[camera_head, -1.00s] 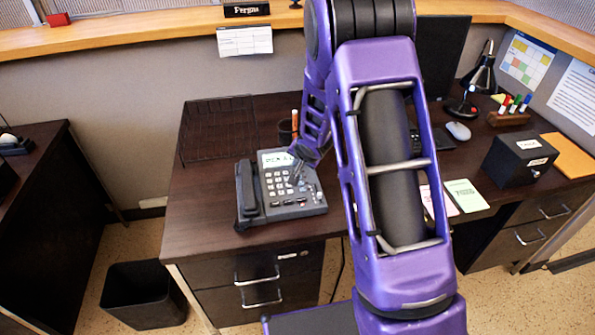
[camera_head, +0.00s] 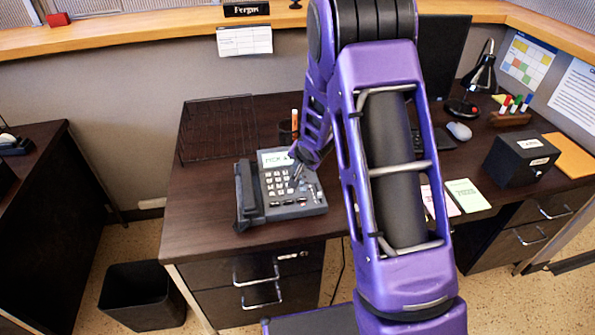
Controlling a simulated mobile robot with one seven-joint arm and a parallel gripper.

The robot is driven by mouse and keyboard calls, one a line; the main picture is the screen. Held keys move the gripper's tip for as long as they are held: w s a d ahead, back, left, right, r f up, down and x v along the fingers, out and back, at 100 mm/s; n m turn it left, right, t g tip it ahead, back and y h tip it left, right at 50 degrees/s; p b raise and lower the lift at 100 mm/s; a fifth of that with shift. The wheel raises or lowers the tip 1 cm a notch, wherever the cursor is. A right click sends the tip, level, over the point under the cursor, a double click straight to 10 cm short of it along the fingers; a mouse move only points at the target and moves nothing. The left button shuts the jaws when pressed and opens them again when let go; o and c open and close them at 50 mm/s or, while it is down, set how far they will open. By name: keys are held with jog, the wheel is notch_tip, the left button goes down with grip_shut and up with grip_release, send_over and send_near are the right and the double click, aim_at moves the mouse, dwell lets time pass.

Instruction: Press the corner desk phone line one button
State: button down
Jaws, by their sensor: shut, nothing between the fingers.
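The corner desk phone (camera_head: 283,209) is dark grey and sits at the front left of the brown desk. Its handset (camera_head: 250,194) lies on the left side, with a lit screen (camera_head: 274,158) at the top and a pale keypad (camera_head: 277,183) in the middle. Smaller buttons lie along its right and lower part. My gripper (camera_head: 294,184) is shut and empty, pointing down at the right side of the keypad. It hides part of the buttons there. I cannot tell whether the tip touches a button, and the line one label is too small to read.
A black wire tray (camera_head: 218,130) and a pen cup (camera_head: 286,131) stand behind the phone. A black box (camera_head: 520,159), a mouse (camera_head: 459,131) and a lamp (camera_head: 482,75) are at the right. A waste bin (camera_head: 143,295) stands on the floor.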

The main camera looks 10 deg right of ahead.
jog(key=shift+f, duration=0.15)
dwell(0.3)
jog(key=shift+r+p, duration=0.65)
jog(key=shift+r, duration=0.15)
notch_tip(320, 180, up, 5)
jog(key=p, duration=0.4)
